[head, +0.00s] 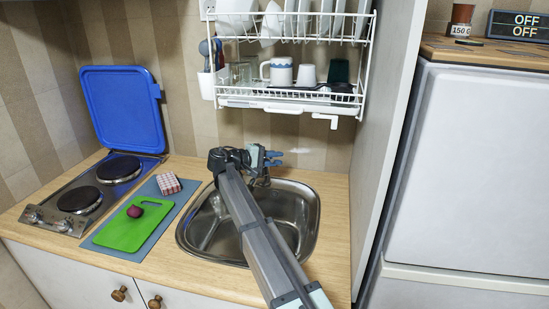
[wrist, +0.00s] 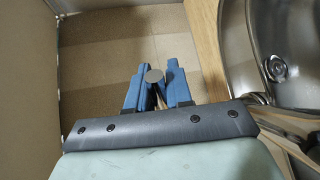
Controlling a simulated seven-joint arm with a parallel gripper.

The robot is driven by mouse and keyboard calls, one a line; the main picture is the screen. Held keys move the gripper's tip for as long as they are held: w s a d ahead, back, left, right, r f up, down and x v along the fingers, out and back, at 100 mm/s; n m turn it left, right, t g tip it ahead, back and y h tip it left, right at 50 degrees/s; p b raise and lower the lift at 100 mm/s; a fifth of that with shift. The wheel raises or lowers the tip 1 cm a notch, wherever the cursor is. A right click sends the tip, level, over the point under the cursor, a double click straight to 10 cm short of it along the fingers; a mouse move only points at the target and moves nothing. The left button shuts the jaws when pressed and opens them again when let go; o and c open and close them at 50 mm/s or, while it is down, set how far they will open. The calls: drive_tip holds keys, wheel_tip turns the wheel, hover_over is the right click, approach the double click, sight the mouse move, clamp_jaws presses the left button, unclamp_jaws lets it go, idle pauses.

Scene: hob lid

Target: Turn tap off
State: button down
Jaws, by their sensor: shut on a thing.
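My gripper (head: 273,158) is at the back of the steel sink (head: 306,231), in front of the tiled wall. In the wrist view its two blue fingers (wrist: 157,82) are closed around a thin part with a round grey end, which looks like the tap's handle (wrist: 154,75). In the head view the tap is mostly hidden behind my arm and gripper. I cannot see whether water runs. The sink basin with its drain (wrist: 275,67) also shows at the right of the wrist view.
A white dish rack (head: 290,98) with crockery hangs above the gripper. A side panel (head: 385,130) stands right of the sink.

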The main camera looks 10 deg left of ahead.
drive_tip(key=c, duration=1.1)
unclamp_jaws()
drive_tip(key=v, duration=1.4)
drive_tip(key=shift+f, duration=0.15)
